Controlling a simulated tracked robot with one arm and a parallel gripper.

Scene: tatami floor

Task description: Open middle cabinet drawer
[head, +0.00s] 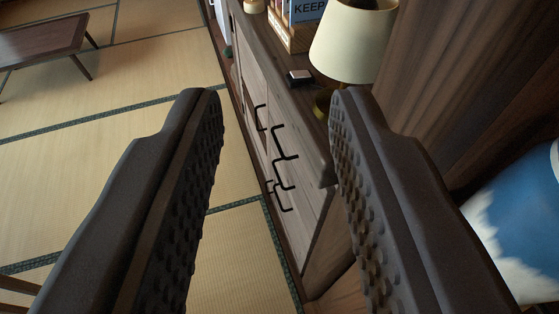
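A wooden cabinet (300,150) stands in the centre, its front seen at a steep angle. Several black bar handles (284,143) stick out from its front face. I cannot tell from this angle which handle belongs to the middle drawer, and no drawer is clearly pulled out. My gripper (275,97) is wide open and empty, with its two dark, studded fingers on either side of the cabinet in the picture. The handles show in the gap between the fingers, and I see no finger touching one. The right finger hides part of the cabinet's near end.
On the cabinet top are a lamp (353,42), a small dark box (299,77) and books (306,12) in a wooden holder. A low table (42,40) stands at the upper left. A blue and white object (520,225) is at the right. Tatami floor (100,170) lies open left of the cabinet.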

